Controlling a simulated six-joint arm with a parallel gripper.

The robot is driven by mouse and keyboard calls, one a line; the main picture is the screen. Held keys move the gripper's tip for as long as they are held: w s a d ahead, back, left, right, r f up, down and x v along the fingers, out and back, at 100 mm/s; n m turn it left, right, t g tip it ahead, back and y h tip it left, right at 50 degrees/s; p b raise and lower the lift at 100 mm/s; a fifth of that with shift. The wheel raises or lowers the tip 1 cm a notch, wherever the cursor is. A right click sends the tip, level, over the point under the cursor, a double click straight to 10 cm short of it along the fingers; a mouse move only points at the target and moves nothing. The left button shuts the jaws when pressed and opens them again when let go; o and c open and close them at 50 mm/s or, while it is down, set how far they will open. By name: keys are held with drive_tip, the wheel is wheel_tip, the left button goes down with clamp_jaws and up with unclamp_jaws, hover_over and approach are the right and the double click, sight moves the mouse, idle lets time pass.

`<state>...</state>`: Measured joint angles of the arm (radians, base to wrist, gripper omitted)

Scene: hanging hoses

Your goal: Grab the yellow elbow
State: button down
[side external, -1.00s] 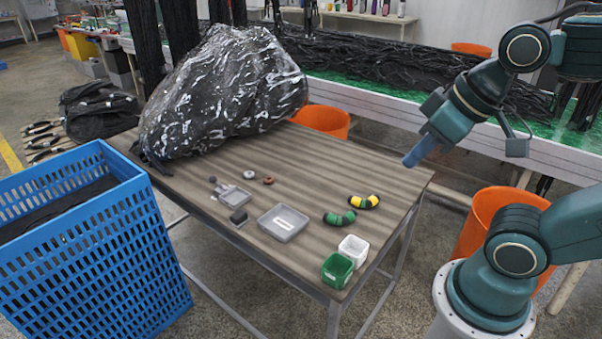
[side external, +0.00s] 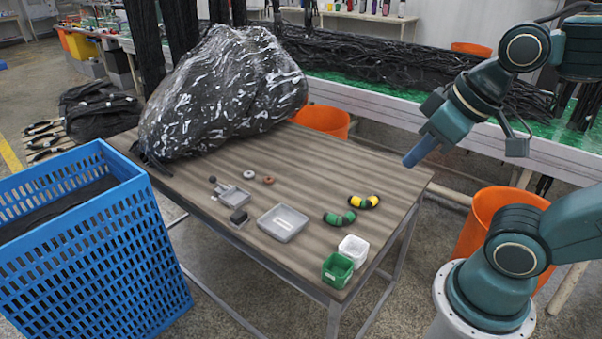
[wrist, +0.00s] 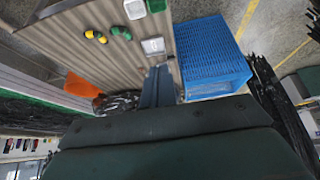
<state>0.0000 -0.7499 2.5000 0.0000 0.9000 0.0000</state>
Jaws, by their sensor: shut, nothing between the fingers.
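The yellow elbow (side external: 364,202), a curved piece with black bands, lies on the right part of the table (side external: 330,172). A green elbow (side external: 339,218) with black bands lies just in front and to its left. In the wrist view the yellow elbow (wrist: 96,37) is at the upper left, with the green elbow (wrist: 121,32) beside it. My gripper (side external: 410,160) is shut and empty. It is in the air above the table's right edge, up and to the right of the yellow elbow and well apart from it. In the wrist view its fingers (wrist: 158,72) point up the picture, close together.
A white bin (side external: 353,249) and a green bin (side external: 338,270) stand at the table's front right corner. A grey tray (side external: 283,222) sits left of the elbows. A wrapped black bundle (side external: 225,95) fills the table's back left. A blue crate (side external: 85,245) stands left.

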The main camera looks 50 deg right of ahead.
drive_tip(key=c, duration=2.1)
unclamp_jaws()
drive_tip(key=o, duration=1)
